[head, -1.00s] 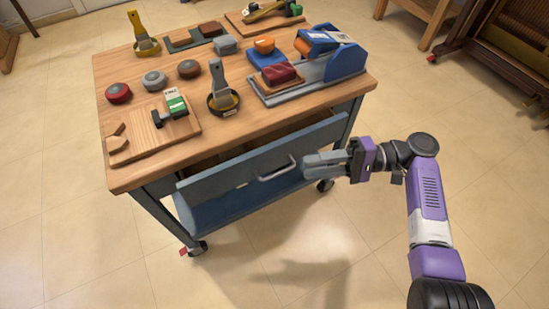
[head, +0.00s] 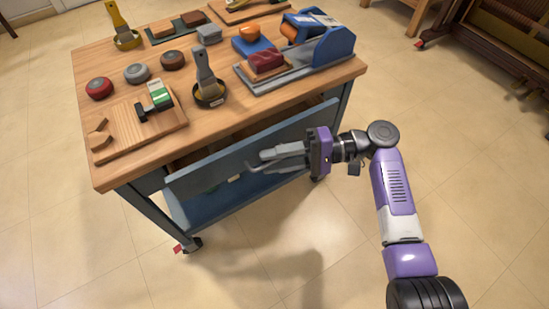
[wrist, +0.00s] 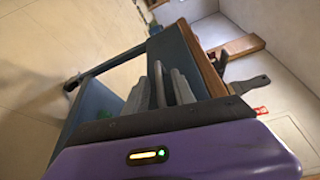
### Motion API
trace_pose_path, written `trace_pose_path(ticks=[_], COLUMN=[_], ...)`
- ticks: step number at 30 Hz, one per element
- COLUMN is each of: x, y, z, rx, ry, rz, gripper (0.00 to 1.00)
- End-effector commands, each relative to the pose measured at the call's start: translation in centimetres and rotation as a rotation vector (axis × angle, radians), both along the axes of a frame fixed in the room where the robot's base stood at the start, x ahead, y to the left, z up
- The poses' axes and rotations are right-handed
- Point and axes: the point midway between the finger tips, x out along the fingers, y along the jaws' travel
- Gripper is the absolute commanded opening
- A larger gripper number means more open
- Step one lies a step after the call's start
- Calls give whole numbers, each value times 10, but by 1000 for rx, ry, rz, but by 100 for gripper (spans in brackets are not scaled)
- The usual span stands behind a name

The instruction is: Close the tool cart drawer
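The tool cart (head: 140,178) has a wooden top and a blue-grey frame. Its drawer (head: 210,174) stands partly out, with a dark gap between its front panel and the cart top. My gripper (head: 268,160) is at the right half of the drawer front, with its grey fingers over the handle area. In the wrist view the fingers (wrist: 170,88) point at the blue-grey cart side and the wooden edge.
A caster (head: 190,245) shows at the front left. The tiled floor (head: 90,265) in front is clear.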

Motion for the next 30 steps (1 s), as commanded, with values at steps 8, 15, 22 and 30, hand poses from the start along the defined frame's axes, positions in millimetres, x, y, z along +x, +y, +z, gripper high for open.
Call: trace_pose_path(ticks=[8,15,22,30], x=[0,0,0,0], y=[0,0,0,-1], z=[0,0,0,0], rx=[0,0,0,0], ry=[0,0,1,1], rz=[0,-1,-1,-1], gripper=[0,0,0,0])
